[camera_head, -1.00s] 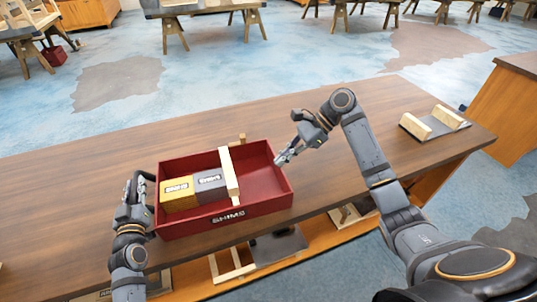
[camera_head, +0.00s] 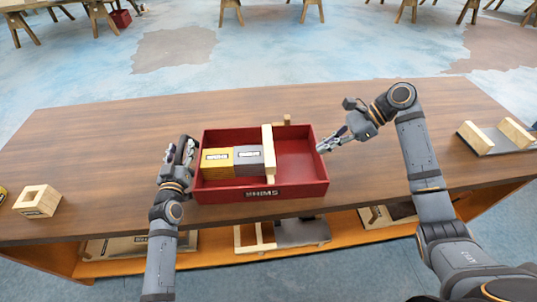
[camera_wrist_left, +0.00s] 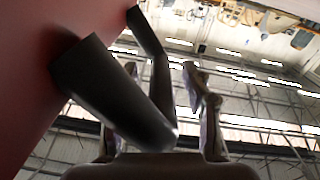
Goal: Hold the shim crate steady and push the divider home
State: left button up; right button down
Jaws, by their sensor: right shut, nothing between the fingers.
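The red shim crate (camera_head: 293,191) stands on the workbench, marked SHIMS on its front. The divider (camera_head: 268,154), a pale wooden board, stands across it right of the middle, its top showing above the rim. A yellow box (camera_head: 216,164) and a grey box (camera_head: 249,161) sit in the left part; the right part is empty. My left gripper (camera_head: 180,154) is at the crate's left end. In the left wrist view, its fingers (camera_wrist_left: 160,118) stand apart with a dark handle (camera_wrist_left: 115,90) on the red wall between them. My right gripper (camera_head: 322,149) is shut and empty by the right wall's rim.
A small wooden block (camera_head: 287,119) stands behind the crate. The bench top (camera_head: 110,150) is otherwise largely clear. Wooden parts lie on the shelf below.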

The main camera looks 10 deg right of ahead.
pick_arm(q)
jog(key=s, duration=1.2)
jog(key=shift+a, duration=0.3)
